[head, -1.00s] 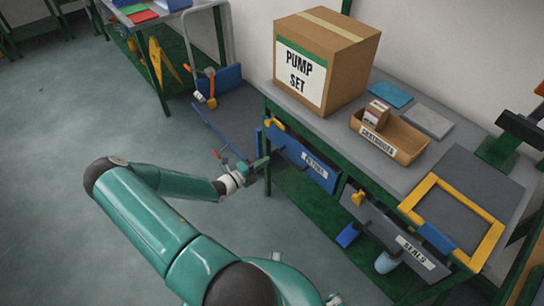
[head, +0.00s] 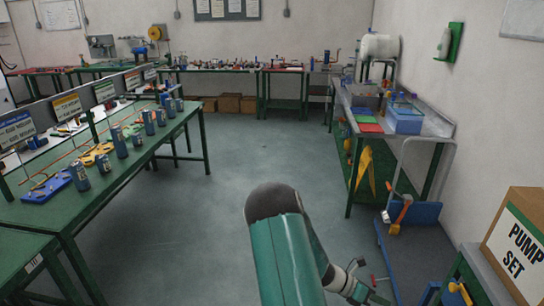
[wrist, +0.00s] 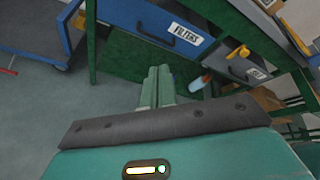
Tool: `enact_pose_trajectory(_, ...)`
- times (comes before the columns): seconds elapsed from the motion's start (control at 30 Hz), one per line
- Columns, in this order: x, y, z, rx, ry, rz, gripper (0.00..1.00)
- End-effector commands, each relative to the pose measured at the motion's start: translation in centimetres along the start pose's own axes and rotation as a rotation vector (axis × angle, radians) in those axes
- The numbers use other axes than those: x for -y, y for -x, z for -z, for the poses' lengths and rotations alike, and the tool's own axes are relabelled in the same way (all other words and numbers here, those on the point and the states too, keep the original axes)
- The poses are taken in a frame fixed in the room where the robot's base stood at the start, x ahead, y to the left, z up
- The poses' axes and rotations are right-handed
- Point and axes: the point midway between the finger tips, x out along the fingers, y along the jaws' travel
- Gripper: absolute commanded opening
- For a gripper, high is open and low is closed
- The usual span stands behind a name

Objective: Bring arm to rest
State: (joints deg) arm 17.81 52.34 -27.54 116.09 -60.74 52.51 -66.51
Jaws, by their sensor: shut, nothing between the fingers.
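My arm is green with a dark elbow and rises from the bottom middle of the head view. My gripper (head: 376,292) shows small and partly cut off at the bottom of the head view, left of the bench with the box. In the wrist view my gripper (wrist: 157,86) has its two green fingers together, with nothing between them. The fingers point toward the green bench frame below the blue FILTERS drawer (wrist: 170,28), apart from it as far as I can tell.
The PUMP SET box (head: 516,250) stands at the right edge. A blue cart (head: 405,265) is on the floor near my gripper. A long green table (head: 100,185) with several cans is at left. The grey floor (head: 225,200) between is clear. A grey SEALS drawer (wrist: 240,66) shows too.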

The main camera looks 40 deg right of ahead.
Motion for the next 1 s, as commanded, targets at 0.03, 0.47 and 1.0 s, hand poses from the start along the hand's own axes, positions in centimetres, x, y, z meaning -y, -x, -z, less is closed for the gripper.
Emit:
enact_pose_trajectory(0.03,0.3,2.2,-0.3,-0.039,-0.079,-0.039,0.00)
enact_pose_trajectory(0.47,4.9,18.6,-0.2,-0.434,-0.665,-0.267,0.00)
enact_pose_trajectory(1.0,17.3,35.6,2.1,-1.069,-1.142,-0.411,0.00)
